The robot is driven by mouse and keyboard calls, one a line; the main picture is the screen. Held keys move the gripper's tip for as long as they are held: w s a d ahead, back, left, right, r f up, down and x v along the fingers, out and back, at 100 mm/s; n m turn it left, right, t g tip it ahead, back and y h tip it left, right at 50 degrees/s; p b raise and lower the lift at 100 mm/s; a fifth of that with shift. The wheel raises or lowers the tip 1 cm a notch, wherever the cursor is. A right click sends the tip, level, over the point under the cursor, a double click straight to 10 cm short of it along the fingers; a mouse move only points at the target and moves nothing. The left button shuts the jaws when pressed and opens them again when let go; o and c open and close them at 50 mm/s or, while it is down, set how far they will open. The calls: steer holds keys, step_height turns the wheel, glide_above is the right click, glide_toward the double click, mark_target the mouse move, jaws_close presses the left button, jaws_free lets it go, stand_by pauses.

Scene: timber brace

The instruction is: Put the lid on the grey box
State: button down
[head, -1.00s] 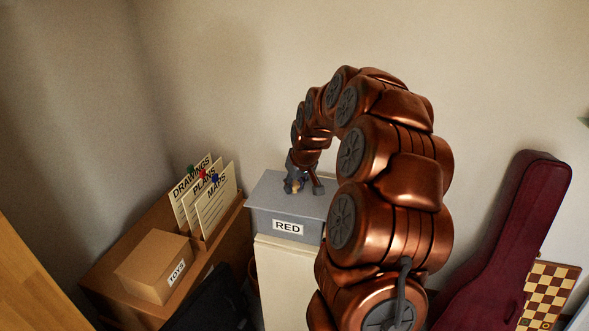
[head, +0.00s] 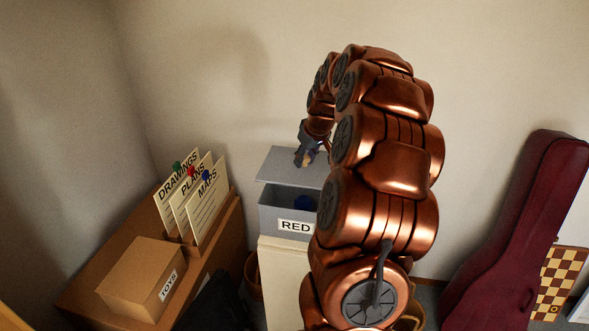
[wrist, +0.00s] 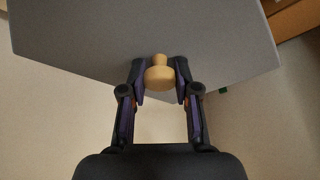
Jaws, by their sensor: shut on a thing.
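The grey box (head: 269,222), with a label reading RED, stands on a pale stand in the head view. Its top is open, and a dark blue thing (head: 303,202) shows inside. The flat grey lid (head: 279,164) hangs above the box, apart from it and roughly level. My gripper (head: 307,160) is shut on the lid's light wooden knob. In the wrist view the knob (wrist: 159,76) sits between both fingers, with the underlying lid plate (wrist: 90,35) filling the top. My arm hides the right side of the box.
A cardboard box marked TOYS (head: 140,279) and upright cards in a holder (head: 193,196) are on the brown surface at left. A dark red instrument case (head: 520,225) and a checkered board (head: 563,280) stand at right. A plain wall is behind.

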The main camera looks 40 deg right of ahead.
mark_target(303, 165)
steer(key=shift+b+x, duration=0.7)
steer(key=shift+x, duration=0.7)
steer(key=shift+w+r, duration=0.1)
steer(key=shift+a+b, duration=0.1)
steer(key=shift+b, duration=0.35)
steer(key=shift+f, duration=0.3)
steer(key=shift+f+b, duration=1.5)
steer(key=shift+f, duration=0.9)
steer(key=shift+f+b, duration=0.65)
steer(key=shift+b, duration=0.25)
steer(key=c, duration=0.8)
jaws_free()
